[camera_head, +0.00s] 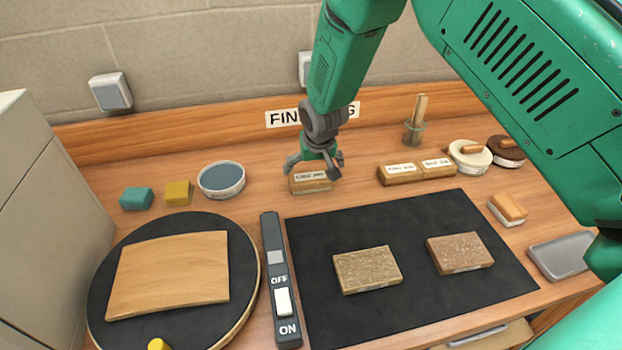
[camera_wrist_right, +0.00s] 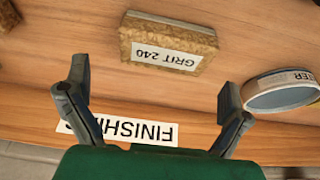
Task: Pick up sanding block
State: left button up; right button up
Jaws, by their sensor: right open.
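A tan sanding block (camera_head: 311,185) with a white label lies on the wooden bench near the back, left of two similar blocks. In the right wrist view the block (camera_wrist_right: 170,44) shows the label "GRIT 240", upside down. My right gripper (camera_head: 315,166) is over this block in the head view, partly covering it. In the wrist view its spread, empty fingers (camera_wrist_right: 153,84) stand apart from the block, which lies beyond the tips. My left gripper is not in view.
Two labelled blocks (camera_head: 398,174) sit to the right. Two rough-topped blocks (camera_head: 367,271) lie on a black mat (camera_head: 312,229). A round turntable (camera_head: 98,289) holds a curved wood sheet (camera_head: 172,272).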

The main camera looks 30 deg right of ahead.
aim_at(309, 175)
jog(key=shift+w+a+f, duration=0.2)
jog(key=shift+a+f, duration=0.3)
jog(key=shift+f, duration=0.2)
jog(key=x, duration=0.3)
jog(key=p+x, duration=0.1)
jog(key=shift+w+d+f, duration=0.1)
jog(key=shift+d+f, duration=0.1)
jog(key=shift+d, duration=0.1)
jog(key=shift+d+f, duration=0.15)
jog(key=shift+f, duration=0.05)
jog(key=shift+d, duration=0.1)
jog(key=shift+r, duration=0.1)
jog(key=c, duration=0.5)
jog(key=shift+a, duration=0.55)
jog(key=c, duration=0.3)
jog(key=shift+w+d+r, duration=0.1)
jog(key=shift+d+r, duration=0.05)
jog(key=shift+r, duration=0.45)
notch_tip(309, 175, up, 8)
jog(key=shift+d+r+b, duration=0.1)
jog(key=shift+r+b, duration=0.1)
jog(key=shift+b, duration=0.4)
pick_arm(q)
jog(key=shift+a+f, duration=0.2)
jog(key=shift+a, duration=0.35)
pick_arm(e)
jog(key=shift+a+r, duration=0.2)
jog(key=shift+r, duration=0.1)
